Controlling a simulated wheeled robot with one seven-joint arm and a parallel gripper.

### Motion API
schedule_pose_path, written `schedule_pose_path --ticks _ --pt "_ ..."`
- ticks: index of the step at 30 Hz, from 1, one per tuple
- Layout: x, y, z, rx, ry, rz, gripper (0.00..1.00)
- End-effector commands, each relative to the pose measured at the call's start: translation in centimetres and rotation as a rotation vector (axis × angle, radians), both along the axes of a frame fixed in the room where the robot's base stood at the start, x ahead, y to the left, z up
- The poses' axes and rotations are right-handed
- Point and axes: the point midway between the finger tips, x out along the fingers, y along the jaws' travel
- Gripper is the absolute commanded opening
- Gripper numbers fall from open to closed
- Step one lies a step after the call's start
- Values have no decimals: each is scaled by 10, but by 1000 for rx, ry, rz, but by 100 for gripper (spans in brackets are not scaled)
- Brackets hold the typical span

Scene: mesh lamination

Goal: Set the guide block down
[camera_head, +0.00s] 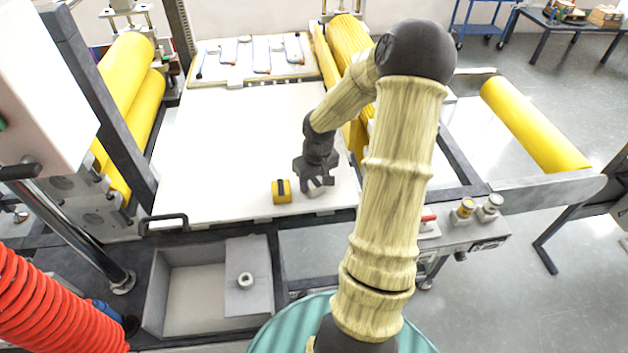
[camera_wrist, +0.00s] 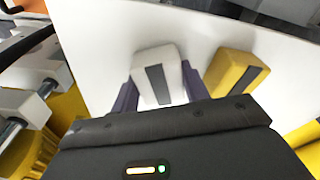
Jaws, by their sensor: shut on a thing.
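My gripper (camera_head: 315,180) is shut on a white guide block (camera_wrist: 157,73) with a dark stripe on its face. In the wrist view the block sits between the two dark fingers. In the head view the block (camera_head: 314,190) shows only in part below the fingers, over the near right part of the white table surface (camera_head: 230,140). I cannot tell whether its underside touches the surface. A yellow block (camera_head: 281,192) with a dark stripe stands on the surface just left of my gripper. It also shows in the wrist view (camera_wrist: 236,82), right of the held block and apart from it.
Yellow rollers (camera_head: 130,75) flank the table at left, and more (camera_head: 347,45) stand behind my arm. A panel with several tools (camera_head: 207,67) lies at the far end. A grey bin (camera_head: 190,290) sits below the near edge. The surface left of the yellow block is clear.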

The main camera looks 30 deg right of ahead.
Motion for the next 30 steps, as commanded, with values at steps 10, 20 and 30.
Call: schedule_pose_path --ticks 10,20,30 --pt "0 0 -3 0 0 0 67" --pt "0 0 0 0 0 -1 67" --pt "-4 1 44 -4 -5 2 67"
